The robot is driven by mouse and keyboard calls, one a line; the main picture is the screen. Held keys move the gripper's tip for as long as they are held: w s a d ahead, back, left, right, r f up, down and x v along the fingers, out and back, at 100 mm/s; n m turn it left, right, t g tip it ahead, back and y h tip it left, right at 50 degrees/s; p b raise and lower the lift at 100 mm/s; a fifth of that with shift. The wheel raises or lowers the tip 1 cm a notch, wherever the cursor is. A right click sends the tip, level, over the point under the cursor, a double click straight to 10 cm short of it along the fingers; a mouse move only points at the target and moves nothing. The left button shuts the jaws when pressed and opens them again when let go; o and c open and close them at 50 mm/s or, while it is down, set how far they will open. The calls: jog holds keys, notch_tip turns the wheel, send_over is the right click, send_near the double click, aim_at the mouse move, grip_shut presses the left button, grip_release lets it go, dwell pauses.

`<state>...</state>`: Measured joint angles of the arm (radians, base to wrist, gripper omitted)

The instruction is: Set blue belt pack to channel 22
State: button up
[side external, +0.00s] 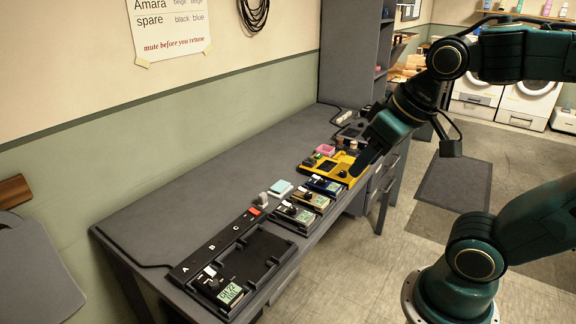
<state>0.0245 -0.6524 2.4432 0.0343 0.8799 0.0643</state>
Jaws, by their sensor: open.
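The blue belt pack (323,187) lies on the grey desk in a row of packs, beside the yellow tray. It has a small display and dark controls; its channel is too small to read. A beige pack (311,200) and a black pack (294,215) lie nearer the camera. Another pack (222,287) sits in the black charging tray (270,249), its display lit but not surely legible. My gripper (358,171) is open, low by the yellow tray's right edge, just beyond the blue pack. My arm partly hides its fingertips, and I see nothing held.
The yellow tray (314,168) holds small items, with a pink block (326,150) near it. A black strip lettered A, B, C (213,247) runs along the charging tray. A pale blue pad (280,188) and a grey knob-like item (263,199) stand behind the packs. The desk's rear left is clear.

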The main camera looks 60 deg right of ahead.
jog(key=w+d+m+g+h, duration=0.1)
jog(key=w+d+m, duration=0.35)
jog(key=w, duration=0.35)
jog(key=m+g+h, duration=0.3)
jog(key=m+g, duration=0.1)
jog(key=m, duration=0.7)
send_over(322, 181)
jog(key=a, duration=0.6)
notch_tip(322, 181, down, 15)
jog(key=shift+s+d+f, duration=0.1)
jog(key=shift+s, duration=0.15)
jog(key=x, duration=1.3)
jog(key=shift+d+f, duration=0.15)
jog(key=shift+f, duration=0.2)
grip_shut()
